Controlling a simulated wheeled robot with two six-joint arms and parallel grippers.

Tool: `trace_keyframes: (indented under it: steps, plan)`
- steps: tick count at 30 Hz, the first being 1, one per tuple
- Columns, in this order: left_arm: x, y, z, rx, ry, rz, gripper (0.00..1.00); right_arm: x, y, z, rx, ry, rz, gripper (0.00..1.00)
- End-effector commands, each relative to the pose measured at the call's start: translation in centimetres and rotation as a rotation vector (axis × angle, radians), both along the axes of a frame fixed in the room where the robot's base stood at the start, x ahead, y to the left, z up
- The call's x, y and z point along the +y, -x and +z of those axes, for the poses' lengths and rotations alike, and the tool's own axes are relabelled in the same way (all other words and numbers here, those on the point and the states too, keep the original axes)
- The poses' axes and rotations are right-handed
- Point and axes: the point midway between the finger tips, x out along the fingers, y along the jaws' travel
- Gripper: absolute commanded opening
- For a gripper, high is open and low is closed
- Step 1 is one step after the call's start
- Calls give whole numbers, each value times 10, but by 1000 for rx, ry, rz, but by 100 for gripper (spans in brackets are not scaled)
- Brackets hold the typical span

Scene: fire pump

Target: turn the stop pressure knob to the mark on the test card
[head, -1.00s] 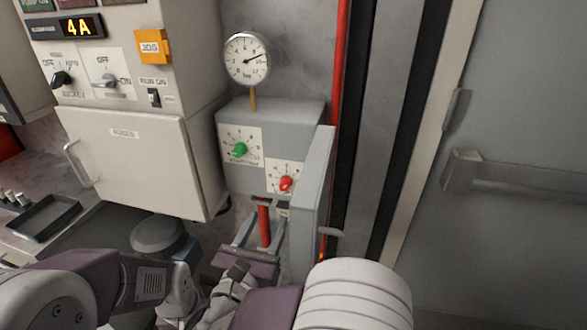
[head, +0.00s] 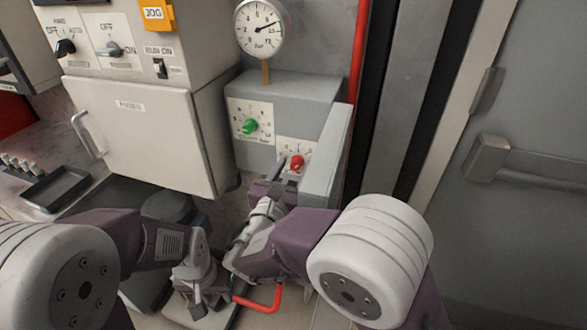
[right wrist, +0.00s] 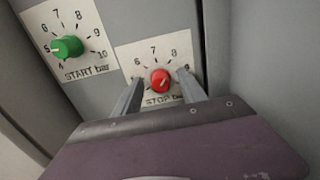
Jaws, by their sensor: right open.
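The red stop knob (head: 297,162) is on the lower right dial plate of the grey box. In the right wrist view the red knob (right wrist: 160,80) sits on the "STOP bar" dial, whose visible numbers include 6, 7 and 8. My right gripper (head: 275,172) is open just in front of this dial. In the right wrist view its fingers (right wrist: 162,84) flank the knob left and right, with gaps on both sides. My left gripper (head: 199,306) hangs low, away from the box; its jaws are unclear. I cannot make out a test card.
A green start knob (head: 250,126) is up and left of the red one. A pressure gauge (head: 262,28) stands above the grey box (head: 285,90). The box's open door (head: 327,160) stands close on the right. A red pipe (head: 358,60) runs behind. A white cabinet (head: 140,130) is left.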

Motion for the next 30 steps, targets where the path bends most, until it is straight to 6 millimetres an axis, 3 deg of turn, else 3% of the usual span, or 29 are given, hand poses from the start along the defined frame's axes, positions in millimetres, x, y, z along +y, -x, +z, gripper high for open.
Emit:
trace_keyframes:
  steps: [5,10,20,30]
  plan:
    - [0,0,0,0,0,0,36,0,0,0,0,0,0,46]
    - [0,0,0,0,0,0,36,0,0,0,0,0,0,0]
    - [0,0,-8,0,0,0,36,0,0,-3,-14,-41,0,0]
    - [0,0,-42,0,0,0,36,-1,1,-6,-87,-265,0,0]
